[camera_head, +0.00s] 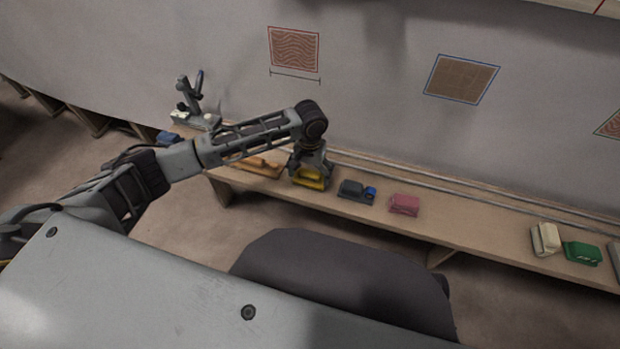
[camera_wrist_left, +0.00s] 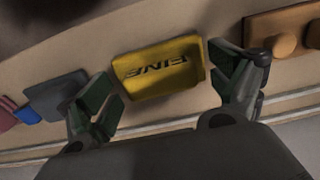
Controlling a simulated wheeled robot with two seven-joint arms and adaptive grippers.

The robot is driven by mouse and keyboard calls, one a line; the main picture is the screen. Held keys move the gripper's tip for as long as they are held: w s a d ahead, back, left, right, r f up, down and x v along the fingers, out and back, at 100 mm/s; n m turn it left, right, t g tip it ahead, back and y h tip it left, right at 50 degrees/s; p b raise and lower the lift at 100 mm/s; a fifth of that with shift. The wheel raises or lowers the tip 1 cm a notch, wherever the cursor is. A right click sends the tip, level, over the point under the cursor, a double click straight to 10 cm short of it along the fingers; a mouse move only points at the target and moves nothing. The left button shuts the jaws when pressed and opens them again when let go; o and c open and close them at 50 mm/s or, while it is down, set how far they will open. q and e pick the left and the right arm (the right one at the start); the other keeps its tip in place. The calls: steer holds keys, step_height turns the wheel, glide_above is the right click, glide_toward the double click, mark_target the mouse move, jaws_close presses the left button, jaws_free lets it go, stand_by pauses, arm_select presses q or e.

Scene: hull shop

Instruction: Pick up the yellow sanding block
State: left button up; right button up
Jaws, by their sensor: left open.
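The yellow sanding block (camera_head: 309,178) sits on the wooden shelf below my left gripper (camera_head: 308,175), which partly covers it in the head view. In the left wrist view the yellow sanding block (camera_wrist_left: 159,68) shows its top with the dark word "FINE". It lies between the two spread fingers of my left gripper (camera_wrist_left: 168,92), with a gap visible on each side. My left gripper is open and holds nothing. My right gripper is not in view.
On the shelf (camera_head: 470,215), a dark grey and blue block (camera_head: 356,191) and a pink block (camera_head: 404,204) lie right of the yellow one. A wooden tool (camera_head: 258,167) lies left. Cream (camera_head: 545,239) and green (camera_head: 582,252) blocks lie far right. The wall rises behind.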

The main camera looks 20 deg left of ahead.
mark_target(310, 172)
arm_select(q)
steer(key=c, duration=1.1)
steer(key=shift+r, duration=0.15)
steer(key=shift+r, duration=0.55)
step_height(310, 172, up, 7)
steer(key=shift+r+p, duration=0.1)
steer(key=shift+p, duration=1.15)
steer(key=shift+r, duration=0.75)
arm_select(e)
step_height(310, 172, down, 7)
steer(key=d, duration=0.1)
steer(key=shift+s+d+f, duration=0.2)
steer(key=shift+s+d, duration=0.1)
